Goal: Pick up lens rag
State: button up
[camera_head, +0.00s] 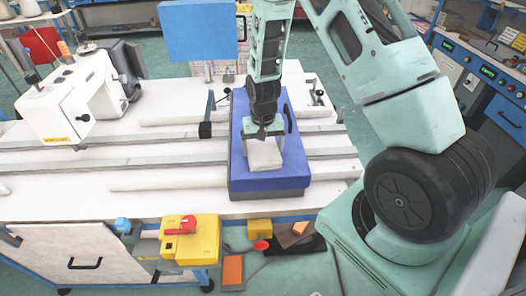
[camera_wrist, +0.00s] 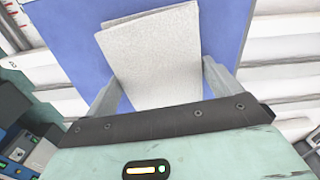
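The lens rag is most likely the white folded cloth (camera_head: 265,156) on the blue pad (camera_head: 245,182) at the centre of the table. In the wrist view, the white cloth (camera_wrist: 155,55) lies slightly askew, with a second layer showing at its top edge. My gripper (camera_head: 264,150) points down over the cloth. In the wrist view, my gripper's fingers (camera_wrist: 162,85) stand wide apart, one on each side of the cloth's near part. The right finger is very close to the cloth's edge. The cloth covers part of the left fingertip, so contact there cannot be told.
A white sewing machine (camera_head: 75,95) stands at the table's left. A yellow box with a red knob (camera_head: 190,240) is at the front edge. A blue panel (camera_head: 200,30) rises behind. Rails and a black clamp (camera_head: 205,130) lie left of the pad.

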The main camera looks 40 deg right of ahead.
aim_at(263, 148)
jog(key=shift+r, duration=0.1)
notch_tip(263, 148, up, 10)
jog(key=b, duration=0.3)
dwell(0.5)
jog(key=shift+o, duration=0.9)
jog(key=shift+c, duration=0.5)
